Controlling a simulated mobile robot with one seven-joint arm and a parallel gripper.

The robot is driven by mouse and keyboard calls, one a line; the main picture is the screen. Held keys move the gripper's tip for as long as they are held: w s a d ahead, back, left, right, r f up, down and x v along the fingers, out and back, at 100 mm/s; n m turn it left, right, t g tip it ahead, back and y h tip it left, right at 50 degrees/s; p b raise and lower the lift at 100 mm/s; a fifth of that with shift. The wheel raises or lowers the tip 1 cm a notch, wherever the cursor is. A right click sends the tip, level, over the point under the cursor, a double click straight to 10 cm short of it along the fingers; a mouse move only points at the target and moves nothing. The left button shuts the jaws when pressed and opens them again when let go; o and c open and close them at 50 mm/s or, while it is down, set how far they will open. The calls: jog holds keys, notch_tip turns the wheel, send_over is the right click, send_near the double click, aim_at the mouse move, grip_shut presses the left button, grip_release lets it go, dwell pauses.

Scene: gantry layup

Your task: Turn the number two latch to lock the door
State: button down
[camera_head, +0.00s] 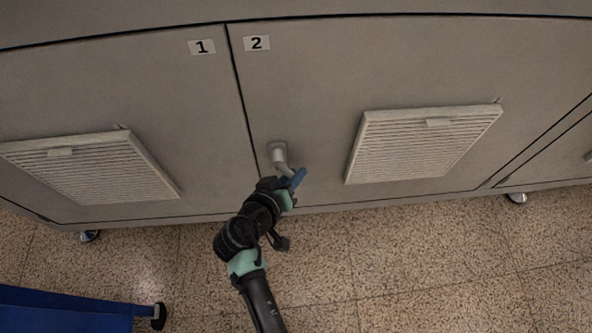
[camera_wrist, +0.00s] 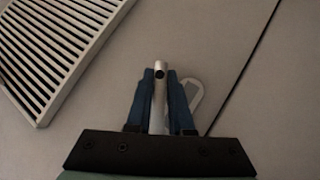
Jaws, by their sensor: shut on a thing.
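The number two door (camera_head: 316,78) is a grey panel to the right of the seam, below the label 2 (camera_head: 256,43). Its latch (camera_head: 279,153) is a light grey metal handle near the door's left edge, with its lever slanting down and right from the mount. My gripper (camera_head: 292,181) is at the lever's lower end. In the wrist view the latch lever (camera_wrist: 159,97) lies between the blue fingers of my gripper (camera_wrist: 160,95), which are shut on it. Part of the lever is hidden by the fingers in the head view.
A louvred vent (camera_head: 425,143) sits on door two to the right of the latch. Door one (camera_head: 120,85) is on the left with its own vent (camera_head: 90,168). A blue cart (camera_head: 65,312) stands at the lower left. Speckled floor (camera_head: 430,260) is clear at the lower right.

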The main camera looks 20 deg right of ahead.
jog(key=shift+w+a, duration=0.1)
dwell(0.3)
jog(key=c, duration=0.8)
grip_release()
jog(key=p+v, duration=0.4)
jog(key=v, duration=0.9)
